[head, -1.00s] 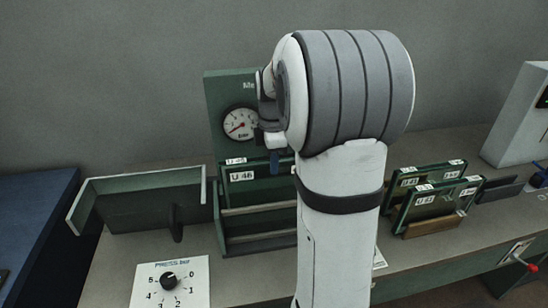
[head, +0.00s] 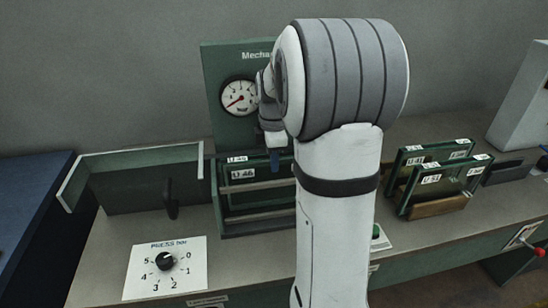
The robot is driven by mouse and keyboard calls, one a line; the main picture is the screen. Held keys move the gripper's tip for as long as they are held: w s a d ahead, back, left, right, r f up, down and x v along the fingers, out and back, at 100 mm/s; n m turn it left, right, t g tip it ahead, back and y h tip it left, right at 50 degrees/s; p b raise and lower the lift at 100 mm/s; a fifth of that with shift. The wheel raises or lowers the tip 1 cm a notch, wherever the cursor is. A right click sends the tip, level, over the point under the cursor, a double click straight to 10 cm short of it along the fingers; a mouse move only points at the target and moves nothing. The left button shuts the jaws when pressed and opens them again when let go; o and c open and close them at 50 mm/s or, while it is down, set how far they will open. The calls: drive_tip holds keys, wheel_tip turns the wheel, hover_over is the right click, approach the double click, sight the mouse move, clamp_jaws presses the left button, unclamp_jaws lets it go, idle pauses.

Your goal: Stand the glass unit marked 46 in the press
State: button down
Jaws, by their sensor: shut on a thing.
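The glass unit marked U 46 (head: 243,174) is a dark green-framed pane with white labels on its top edge and face. It stands upright in the press (head: 228,228), behind the front rails, with its lower part hidden by them. My gripper (head: 279,163) is shut on the unit's top edge, right of the label. My arm hides the right part of the unit and of the press, and most of the gripper. I cannot tell whether the unit's bottom edge rests on the press.
A gauge (head: 239,97) is on the green panel behind the press. A PRESS bar dial (head: 165,261) is at the front left, beside a green angled guard (head: 140,160). Other glass units (head: 432,180) stand in a wooden rack on the right. A red-knobbed lever (head: 522,238) is at the bench's front right.

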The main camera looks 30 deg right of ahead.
drive_tip(key=shift+f, duration=0.25)
idle(0.7)
drive_tip(key=c, duration=1.2)
unclamp_jaws()
wheel_tip(320, 180, up, 8)
drive_tip(key=shift+f, duration=0.1)
drive_tip(key=s+a+f+m+t, duration=0.1)
drive_tip(key=s+a+f+m, duration=0.1)
drive_tip(key=s+a+m, duration=0.5)
drive_tip(key=s+a+f+m+t, duration=0.1)
drive_tip(key=s+a+f+m, duration=0.2)
drive_tip(key=s+a+m, duration=0.4)
drive_tip(key=s, duration=0.5)
drive_tip(key=shift+s+f+m+t, duration=0.2)
drive_tip(key=shift+f+m+t, duration=0.05)
drive_tip(key=shift+m+t, duration=0.15)
